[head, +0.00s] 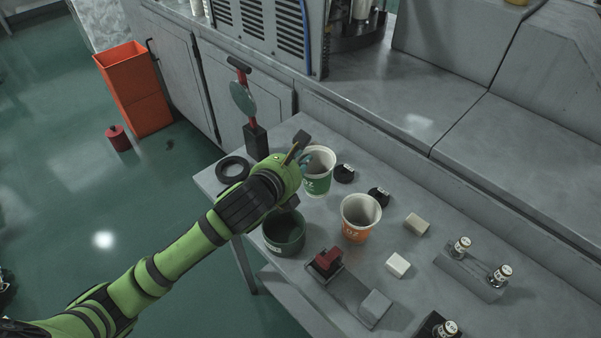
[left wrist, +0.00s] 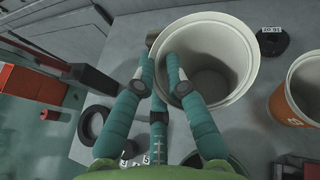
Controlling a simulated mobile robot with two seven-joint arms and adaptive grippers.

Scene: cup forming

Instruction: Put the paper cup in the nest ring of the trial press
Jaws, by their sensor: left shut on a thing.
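A white paper cup with a green lower band (head: 319,178) is at the far part of the table, mouth up. My left gripper (head: 301,152) is shut on its near-left rim; in the left wrist view the two fingertips (left wrist: 159,62) straddle the wall of the cup (left wrist: 218,28), one inside and one outside. I cannot tell whether the cup touches the table. A black ring (head: 233,169) lies left of the gripper, beside a dark post with a red handle and round disc (head: 243,98). Which part is the press's nest ring is unclear. My right gripper is not in view.
An orange-printed cup (head: 359,217), a dark green pot (head: 284,231), black discs (head: 344,173), pale blocks (head: 398,265) and a red-topped fixture (head: 328,262) crowd the table. A rack of small bottles (head: 470,273) stands right. Cabinets line the back.

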